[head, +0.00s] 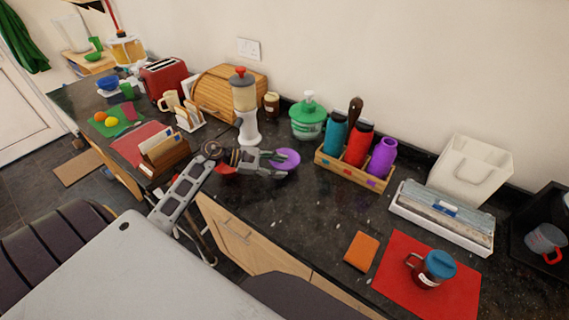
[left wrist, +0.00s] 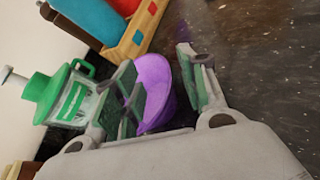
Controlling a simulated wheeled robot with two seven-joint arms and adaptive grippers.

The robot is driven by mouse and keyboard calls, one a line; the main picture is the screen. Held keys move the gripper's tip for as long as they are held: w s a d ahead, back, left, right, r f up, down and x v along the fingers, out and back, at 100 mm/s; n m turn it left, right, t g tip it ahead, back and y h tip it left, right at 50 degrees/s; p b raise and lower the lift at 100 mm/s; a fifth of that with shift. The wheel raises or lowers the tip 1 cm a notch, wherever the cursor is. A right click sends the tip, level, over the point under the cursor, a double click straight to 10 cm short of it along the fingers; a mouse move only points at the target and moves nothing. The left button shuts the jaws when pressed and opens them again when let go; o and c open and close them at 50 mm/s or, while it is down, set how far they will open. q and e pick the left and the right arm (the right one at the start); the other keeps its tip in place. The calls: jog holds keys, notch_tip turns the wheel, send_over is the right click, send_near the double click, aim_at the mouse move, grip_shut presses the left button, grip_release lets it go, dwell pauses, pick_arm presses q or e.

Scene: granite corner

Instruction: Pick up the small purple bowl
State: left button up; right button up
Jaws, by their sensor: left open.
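The small purple bowl (head: 287,159) sits on the dark granite counter, in front of the green-lidded jar. My left gripper (head: 279,164) reaches in from the left, open, with its fingertips at the bowl's near left side. In the left wrist view the purple bowl (left wrist: 158,90) shows between the two open fingers, nearer the left finger, which covers part of it. I cannot tell whether a finger touches the bowl. My right gripper is not in view.
A green-lidded jar (head: 308,121) and a wooden rack (head: 343,172) of blue, red and purple bottles stand behind and right of the bowl. A white dispenser (head: 247,115) stands behind the gripper. The counter right of the bowl, in front of the rack, is clear.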

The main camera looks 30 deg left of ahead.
aim_at(291, 169)
pick_arm(q)
jog(key=shift+p+x, duration=0.5)
jog(key=shift+x, duration=1.25)
grip_shut()
